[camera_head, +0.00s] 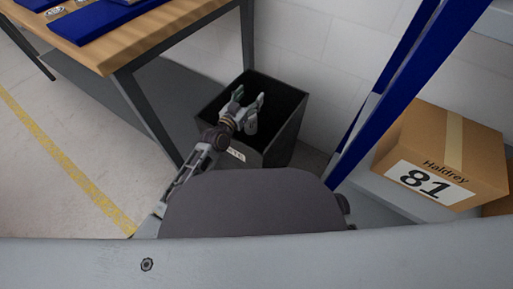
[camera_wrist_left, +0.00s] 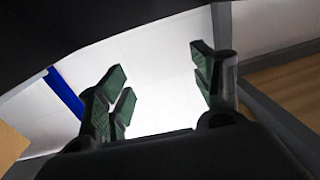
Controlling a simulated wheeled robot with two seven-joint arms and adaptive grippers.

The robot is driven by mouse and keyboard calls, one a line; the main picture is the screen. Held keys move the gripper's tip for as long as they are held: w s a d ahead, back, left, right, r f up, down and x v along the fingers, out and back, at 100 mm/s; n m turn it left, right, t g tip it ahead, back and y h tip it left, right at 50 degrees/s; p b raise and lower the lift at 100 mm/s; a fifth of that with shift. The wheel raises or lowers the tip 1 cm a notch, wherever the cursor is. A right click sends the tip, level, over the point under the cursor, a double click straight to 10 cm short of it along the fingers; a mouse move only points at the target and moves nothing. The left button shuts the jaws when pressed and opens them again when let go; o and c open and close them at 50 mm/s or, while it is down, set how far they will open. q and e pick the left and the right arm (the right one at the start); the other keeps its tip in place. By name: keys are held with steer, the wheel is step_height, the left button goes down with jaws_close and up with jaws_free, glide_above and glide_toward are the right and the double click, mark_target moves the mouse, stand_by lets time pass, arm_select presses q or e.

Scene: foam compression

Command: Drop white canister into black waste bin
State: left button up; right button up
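The black waste bin (camera_head: 286,125) stands on the floor beside the wooden-topped table, with its opening facing up. My left gripper (camera_head: 249,97) is over the bin's opening. In the left wrist view its green-padded fingers (camera_wrist_left: 160,85) are spread apart, with only a pale wall-like surface visible between them. I cannot make out the white canister in either view. The inside of the bin is dark and partly hidden by my gripper. My right gripper is not in view.
Blue posts (camera_head: 385,100) and a shelf with a cardboard box (camera_head: 440,150) marked 81 are at right. A white wall is behind the bin. Open floor with a yellow line (camera_head: 62,160) lies left.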

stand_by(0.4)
arm_select(q)
step_height(320, 180, up, 10)
stand_by(0.7)
steer(key=shift+f, duration=0.1)
stand_by(0.8)
